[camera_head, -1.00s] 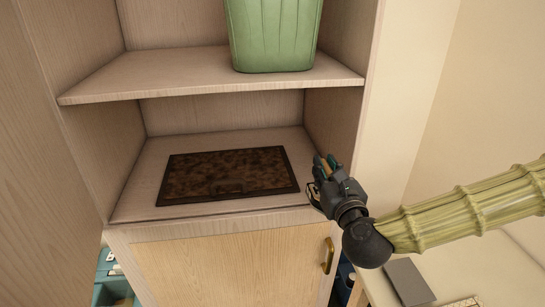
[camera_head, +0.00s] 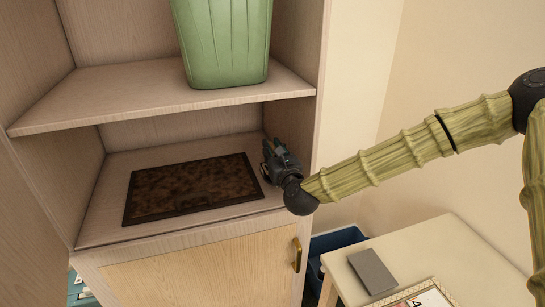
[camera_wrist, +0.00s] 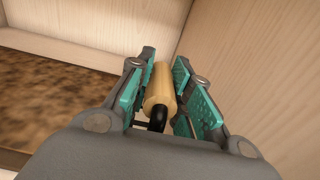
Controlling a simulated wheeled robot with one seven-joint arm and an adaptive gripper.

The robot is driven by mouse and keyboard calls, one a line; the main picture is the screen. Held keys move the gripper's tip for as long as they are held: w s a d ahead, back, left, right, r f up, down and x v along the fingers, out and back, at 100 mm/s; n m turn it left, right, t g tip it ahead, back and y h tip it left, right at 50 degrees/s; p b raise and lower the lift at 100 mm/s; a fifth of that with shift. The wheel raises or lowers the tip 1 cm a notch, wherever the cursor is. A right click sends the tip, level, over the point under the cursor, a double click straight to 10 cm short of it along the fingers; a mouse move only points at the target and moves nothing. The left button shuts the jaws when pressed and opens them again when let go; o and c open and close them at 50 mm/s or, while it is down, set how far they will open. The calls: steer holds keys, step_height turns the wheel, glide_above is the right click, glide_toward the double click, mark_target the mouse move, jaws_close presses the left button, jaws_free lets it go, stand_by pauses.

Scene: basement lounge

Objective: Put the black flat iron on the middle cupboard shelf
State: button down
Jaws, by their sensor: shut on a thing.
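My gripper (camera_head: 272,152) is inside the cupboard's lower open compartment, close to its right side wall. In the wrist view my gripper (camera_wrist: 158,85) is shut around a tan wooden cylindrical handle (camera_wrist: 160,85) with a black post (camera_wrist: 157,117) below it. This appears to be the handle of the flat iron; its black body is hidden. The cupboard has a shelf board (camera_head: 150,97) above and a lower shelf surface (camera_head: 110,195) at the gripper's level. I cannot tell whether the iron touches that surface.
A dark brown mottled mat (camera_head: 190,190) lies on the lower shelf, left of my gripper. A green bin (camera_head: 222,45) stands on the board above. A cupboard door (camera_head: 205,275) is shut below. A table (camera_head: 440,250) with a grey slab stands at right.

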steer(key=shift+w+f+p, duration=0.15)
steer(key=shift+f+p, duration=0.65)
steer(key=shift+f, duration=0.85)
steer(key=shift+f, duration=0.2)
steer(key=c, duration=1.3)
jaws_free()
steer(key=shift+r, duration=0.15)
steer(key=shift+s+d, duration=0.1)
steer(key=shift+s, duration=0.2)
steer(key=b+v, duration=0.3)
steer(key=v, duration=0.8)
steer(key=shift+s, duration=0.25)
